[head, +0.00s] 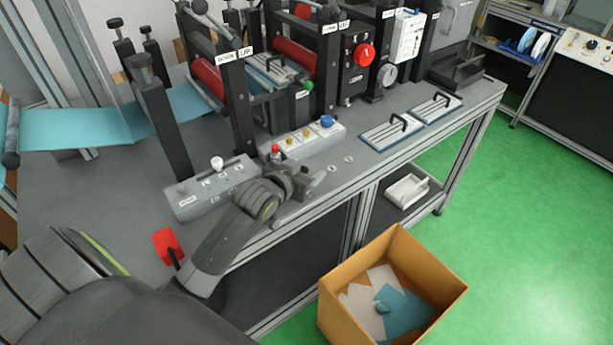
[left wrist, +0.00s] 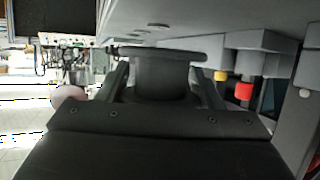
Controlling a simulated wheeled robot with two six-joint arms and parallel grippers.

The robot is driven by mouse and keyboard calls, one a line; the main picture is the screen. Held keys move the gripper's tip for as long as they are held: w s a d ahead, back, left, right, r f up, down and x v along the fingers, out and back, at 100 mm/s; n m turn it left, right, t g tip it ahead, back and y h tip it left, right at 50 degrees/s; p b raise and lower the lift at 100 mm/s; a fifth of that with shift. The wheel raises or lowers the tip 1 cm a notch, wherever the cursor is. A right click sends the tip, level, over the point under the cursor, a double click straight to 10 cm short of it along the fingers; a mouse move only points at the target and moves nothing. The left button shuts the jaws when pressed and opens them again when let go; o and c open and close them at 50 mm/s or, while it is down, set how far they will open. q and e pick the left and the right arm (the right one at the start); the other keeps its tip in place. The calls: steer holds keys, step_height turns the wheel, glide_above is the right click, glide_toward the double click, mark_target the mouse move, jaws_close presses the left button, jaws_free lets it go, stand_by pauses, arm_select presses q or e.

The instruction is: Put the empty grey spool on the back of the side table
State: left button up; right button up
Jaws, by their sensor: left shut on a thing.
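My left gripper (head: 300,184) is at the front edge of the machine bench (head: 350,178), by the button boxes. In the left wrist view the gripper (left wrist: 163,85) is shut on a dark grey spool (left wrist: 165,77), with one finger on each side of its body. The spool's wide flange (left wrist: 155,53) sticks out beyond the fingertips. In the head view the spool is hard to tell from the dark gripper. My right gripper is not in view. I cannot tell for sure which surface is the side table.
A cardboard box (head: 335,320) with paper scraps stands on the green floor in front of the bench. Button boxes (head: 240,180) and two handled plates (head: 392,134) lie on the bench. A console (head: 560,75) stands at the right. The floor between is clear.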

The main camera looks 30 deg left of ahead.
arm_select(q)
steer(key=shift+f, duration=1.3)
steer(key=shift+f, duration=0.1)
steer(key=o, duration=1)
steer(key=shift+c, duration=0.2)
